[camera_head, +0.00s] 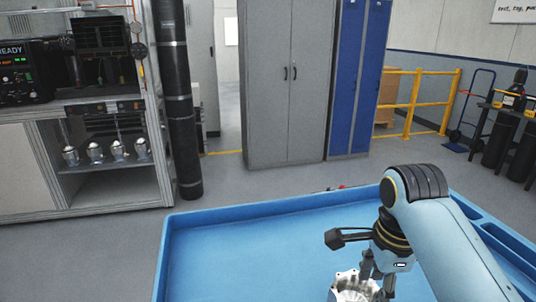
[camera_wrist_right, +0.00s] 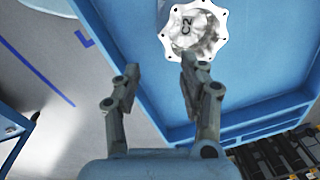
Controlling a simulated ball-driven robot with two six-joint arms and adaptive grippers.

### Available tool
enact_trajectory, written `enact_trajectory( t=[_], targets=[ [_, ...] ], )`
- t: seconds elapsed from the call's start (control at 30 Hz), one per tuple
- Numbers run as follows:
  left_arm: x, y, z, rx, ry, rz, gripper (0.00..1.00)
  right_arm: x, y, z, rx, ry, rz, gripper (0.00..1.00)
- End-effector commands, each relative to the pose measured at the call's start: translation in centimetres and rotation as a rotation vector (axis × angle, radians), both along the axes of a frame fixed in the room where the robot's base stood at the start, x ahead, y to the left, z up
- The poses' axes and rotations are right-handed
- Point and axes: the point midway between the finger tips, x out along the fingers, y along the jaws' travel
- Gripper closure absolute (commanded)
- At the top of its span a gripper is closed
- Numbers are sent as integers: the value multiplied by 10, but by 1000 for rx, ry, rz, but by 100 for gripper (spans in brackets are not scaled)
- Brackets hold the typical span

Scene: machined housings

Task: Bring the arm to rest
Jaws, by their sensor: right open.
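My right arm comes in from the right in the head view. Its gripper (camera_head: 377,272) points down over the blue tray, right beside a silver machined housing (camera_head: 354,287) at the bottom edge of the picture. In the right wrist view the gripper (camera_wrist_right: 157,82) is open, its two fingers apart with nothing between them. The housing, marked "C2", also shows in this view (camera_wrist_right: 196,32), lying beyond the fingertips inside the tray. My left gripper is not in view.
The blue tray (camera_head: 240,212) has raised rims, and its floor left of the housing is bare. Dark slotted items (camera_wrist_right: 280,155) show beyond the tray's edge in the wrist view. A workbench, grey cabinet (camera_head: 285,80), blue lockers and yellow railing stand behind, away from the arm.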

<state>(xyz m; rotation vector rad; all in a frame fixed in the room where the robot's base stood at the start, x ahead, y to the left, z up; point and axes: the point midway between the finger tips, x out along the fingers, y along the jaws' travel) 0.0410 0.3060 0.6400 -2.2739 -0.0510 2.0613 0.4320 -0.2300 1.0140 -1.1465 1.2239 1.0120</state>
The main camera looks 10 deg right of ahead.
Motion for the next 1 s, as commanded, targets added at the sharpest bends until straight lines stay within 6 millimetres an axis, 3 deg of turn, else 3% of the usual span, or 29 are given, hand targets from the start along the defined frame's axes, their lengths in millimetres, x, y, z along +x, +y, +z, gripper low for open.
enact_trajectory(
  t=[0.17, 0.3, 0.4, 0.87, 1.0],
  targets=[
    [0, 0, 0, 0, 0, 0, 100, -59, -22, -7, -82, -34, 438, 58],
    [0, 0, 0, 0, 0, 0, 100, -106, -34, 2, -175, -60, 861, 58],
    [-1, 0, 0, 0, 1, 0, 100, -130, -38, 11, -229, -67, 1084, 58],
    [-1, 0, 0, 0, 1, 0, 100, -199, -40, 53, -412, -67, 1783, 58],
    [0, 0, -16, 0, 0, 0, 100, -189, -43, 3, -396, -55, 1780, 58]
  ],
)
